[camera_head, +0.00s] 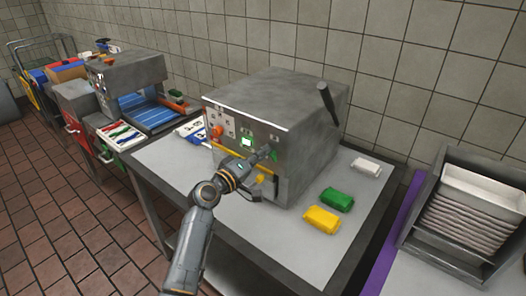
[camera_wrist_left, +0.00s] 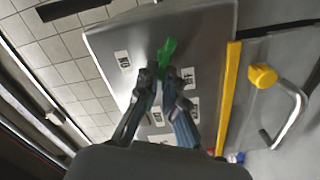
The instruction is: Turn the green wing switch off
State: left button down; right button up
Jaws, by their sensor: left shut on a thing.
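The green wing switch (camera_wrist_left: 167,50) is on the grey metal panel of the machine (camera_head: 285,115). In the left wrist view its green part sticks out beyond my fingertips, between white labels on either side; their lettering is hard to read. My left gripper (camera_wrist_left: 159,82) is shut on the switch, with one finger on each side. In the head view the left gripper (camera_head: 264,155) is at the right part of the machine's front, and a bit of green shows beside it. The fingers hide the switch's base. My right gripper is not in view.
A yellow bar and a yellow knob (camera_wrist_left: 262,76) with a metal handle (camera_wrist_left: 290,115) are beside the panel. A dark lever (camera_head: 327,101) is on the machine's right side.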

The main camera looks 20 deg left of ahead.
pick_arm(q)
jog(key=n, duration=0.3)
jog(key=f+n+p, duration=0.1)
jog(key=n, duration=0.1)
jog(key=shift+a+n, duration=0.15)
jog(key=shift+n, duration=0.25)
dwell(0.3)
jog(key=c, duration=1.5)
grip_release()
jog(key=shift+o, duration=0.2)
jog(key=v, duration=1.2)
